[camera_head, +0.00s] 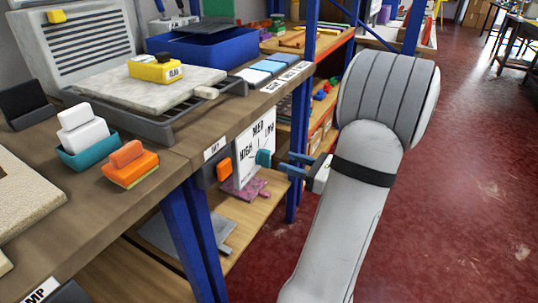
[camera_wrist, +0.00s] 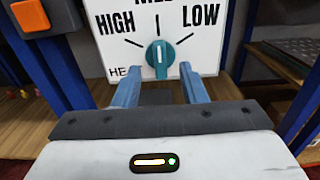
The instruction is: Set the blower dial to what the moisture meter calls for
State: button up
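The blower dial (camera_wrist: 160,52) is a teal knob on a white panel (camera_wrist: 108,55) marked HIGH, a partly cut-off middle word, and LOW. Its white mark points straight up, at the middle word. In the head view the dial (camera_head: 263,158) faces right, towards my gripper (camera_head: 286,163). In the wrist view my gripper (camera_wrist: 161,80) is open, one blue finger to each side below the knob, with nothing held. A yellow device (camera_head: 155,68), perhaps the moisture meter, lies on a pale slab; its label is too small to read surely.
An orange button (camera_head: 223,169) sits on a dark box left of the panel; it also shows in the wrist view (camera_wrist: 30,16). Blue rack posts (camera_head: 196,240) stand below the bench edge (camera_head: 165,165). An orange-handled brush (camera_head: 130,165) lies on the bench. Red floor (camera_head: 450,200) is open at right.

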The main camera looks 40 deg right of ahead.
aim_at(270, 155)
jog(key=b+x, duration=0.1)
jog(key=x, duration=0.5)
jog(key=shift+w+a+b, duration=0.15)
jog(key=shift+b, duration=0.15)
grip_shut()
